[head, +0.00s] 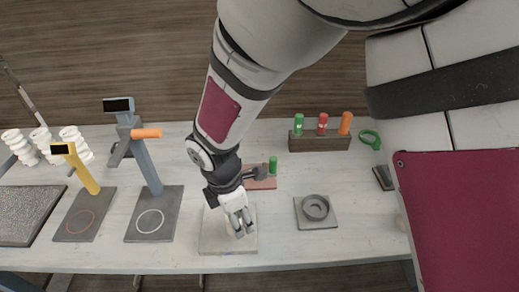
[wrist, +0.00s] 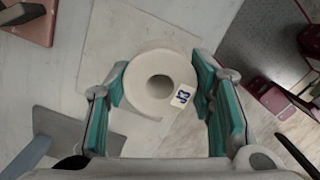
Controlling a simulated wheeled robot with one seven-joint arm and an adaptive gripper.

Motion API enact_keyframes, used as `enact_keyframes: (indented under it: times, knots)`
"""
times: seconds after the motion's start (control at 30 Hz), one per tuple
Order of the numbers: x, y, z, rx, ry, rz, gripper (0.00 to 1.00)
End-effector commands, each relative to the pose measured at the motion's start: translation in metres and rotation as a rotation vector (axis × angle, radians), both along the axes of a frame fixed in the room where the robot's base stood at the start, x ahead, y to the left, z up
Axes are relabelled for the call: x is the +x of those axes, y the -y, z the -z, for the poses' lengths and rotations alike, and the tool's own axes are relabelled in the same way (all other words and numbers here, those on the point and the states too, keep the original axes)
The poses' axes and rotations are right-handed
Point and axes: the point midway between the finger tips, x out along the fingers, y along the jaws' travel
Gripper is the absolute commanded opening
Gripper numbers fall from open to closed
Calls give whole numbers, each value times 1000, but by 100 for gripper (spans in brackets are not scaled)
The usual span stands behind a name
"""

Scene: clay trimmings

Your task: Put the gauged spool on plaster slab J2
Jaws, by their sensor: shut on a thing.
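My gripper (head: 238,226) is low over a pale square slab (head: 213,243) at the front middle of the bench. In the wrist view its teal-padded fingers (wrist: 160,90) are closed on both sides of a white spool (wrist: 143,88) with a round hole. A small white tag (wrist: 182,97) with dark blue marks shows at the spool's lower right edge. The pale slab (wrist: 105,50) lies below the spool in the wrist view. I cannot tell whether the spool touches it. No J2 marking is readable. The fingers mostly hide the spool in the head view.
Two stands, one yellow (head: 84,175) and one grey (head: 150,170), rise left of the slab. Several white spools (head: 72,135) lie far left beside a dark speckled tray (head: 25,225). A grey ring on a plate (head: 316,207) is right. A capped rack (head: 320,143) stands behind.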

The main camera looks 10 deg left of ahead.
Motion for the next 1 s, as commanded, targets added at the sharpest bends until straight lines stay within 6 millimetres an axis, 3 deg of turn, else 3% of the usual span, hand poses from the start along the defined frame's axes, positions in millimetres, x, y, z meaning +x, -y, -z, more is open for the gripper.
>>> enact_keyframes:
  times: [0.27, 0.63, 0.67, 0.73, 1.0]
  knots:
    - [-1, 1, 31, -4, -1, -2, 12]
    - [0, 1, 36, -1, -1, 0, 12]
    - [0, 1, 37, -1, -1, 0, 51]
    - [-1, 1, 36, -1, -1, 0, 67]
    - [-1, 1, 36, -1, -1, 0, 69]
